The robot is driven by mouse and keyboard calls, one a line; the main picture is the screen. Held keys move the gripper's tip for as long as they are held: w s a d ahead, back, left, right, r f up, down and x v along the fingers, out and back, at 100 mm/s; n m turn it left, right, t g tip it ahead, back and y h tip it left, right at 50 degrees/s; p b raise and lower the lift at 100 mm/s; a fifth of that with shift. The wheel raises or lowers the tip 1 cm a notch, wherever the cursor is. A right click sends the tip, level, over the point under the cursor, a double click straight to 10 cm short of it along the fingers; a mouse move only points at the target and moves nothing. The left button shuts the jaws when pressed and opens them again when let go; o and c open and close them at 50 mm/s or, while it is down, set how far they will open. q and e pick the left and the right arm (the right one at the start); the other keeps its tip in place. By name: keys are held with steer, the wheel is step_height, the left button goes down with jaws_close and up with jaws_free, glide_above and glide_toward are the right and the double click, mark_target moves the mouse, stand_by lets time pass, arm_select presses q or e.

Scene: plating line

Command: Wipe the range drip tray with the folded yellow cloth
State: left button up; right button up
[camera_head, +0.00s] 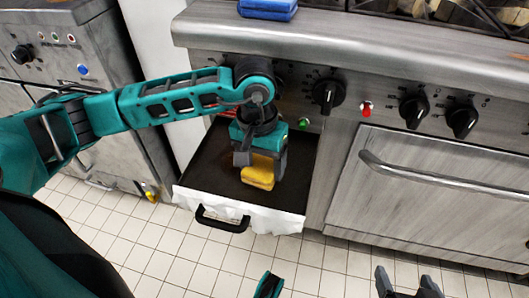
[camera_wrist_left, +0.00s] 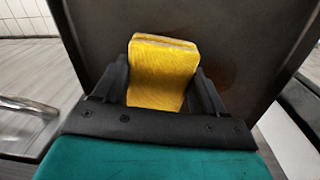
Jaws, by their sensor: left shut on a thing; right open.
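The drip tray (camera_head: 212,167) is a dark, flat tray pulled out from under the range, with a black handle (camera_head: 222,220) at its front. The folded yellow cloth (camera_head: 258,174) is over the tray's middle; I cannot tell for sure whether it touches the surface. My left gripper (camera_head: 262,160) is shut on the cloth. In the left wrist view the cloth (camera_wrist_left: 162,72) sits between both fingers, with the dark tray (camera_wrist_left: 235,50) beyond it and a faint brownish patch to its right. My right gripper (camera_head: 408,284) is open and empty at the bottom edge, over the floor.
The range front (camera_head: 440,165) carries black knobs (camera_head: 328,94), a red switch, a green button and an oven door handle (camera_head: 440,182). A blue folded item (camera_head: 267,8) lies on the range top. A steel appliance (camera_head: 70,85) stands at left. The tiled floor (camera_head: 180,262) in front is clear.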

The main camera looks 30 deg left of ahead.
mark_target(249, 206)
arm_select(q)
steer(key=shift+s+d, duration=0.25)
steer(key=shift+s, duration=0.95)
steer(key=shift+s+d, duration=0.25)
steer(key=shift+s, duration=0.9)
steer(key=shift+s+d+f, duration=0.15)
steer(key=shift+s+d, duration=0.1)
steer(key=shift+s, duration=0.75)
steer(key=shift+s+d+f, duration=0.1)
steer(key=shift+s+d, duration=0.1)
steer(key=shift+s, duration=0.75)
steer(key=shift+w+r+p, duration=0.1)
steer(key=shift+r+p, duration=1.2)
steer(key=shift+r, duration=1.8)
step_height(249, 206, up, 3)
steer(key=shift+p, duration=0.6)
